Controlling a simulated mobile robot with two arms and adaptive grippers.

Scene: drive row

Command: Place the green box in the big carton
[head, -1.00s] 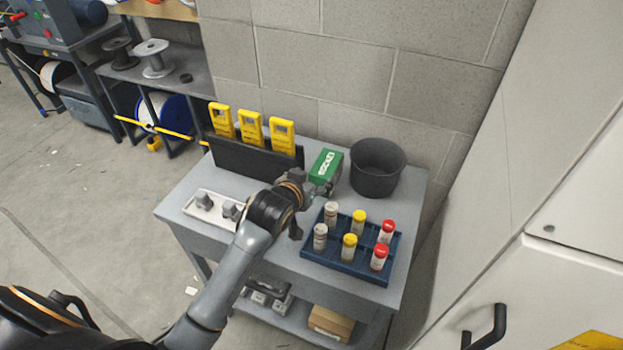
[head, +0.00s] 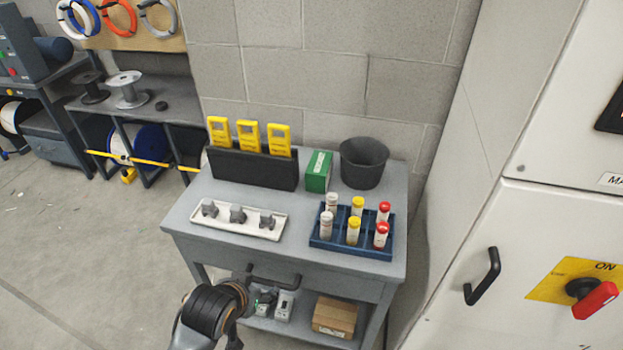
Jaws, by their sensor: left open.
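The green box (head: 318,171) stands on the top of the grey cart, between the black holder and the dark bucket, near the wall. Its top has a white label. My left gripper (head: 250,296) is low in front of the cart, below the top's front edge and well away from the green box. It is open and empty, and partly hidden by its own wrist. My right gripper is out of view. A brown cardboard box (head: 334,316) lies on the cart's lower shelf; I cannot tell whether it is the big carton. No other carton shows.
On the cart top (head: 215,180) are yellow devices in a black holder (head: 253,168), a white tray (head: 215,222) with grey parts, a blue rack (head: 350,248) of capped vials and a bucket (head: 364,164). A white cabinet (head: 540,230) stands right. The floor at left is open.

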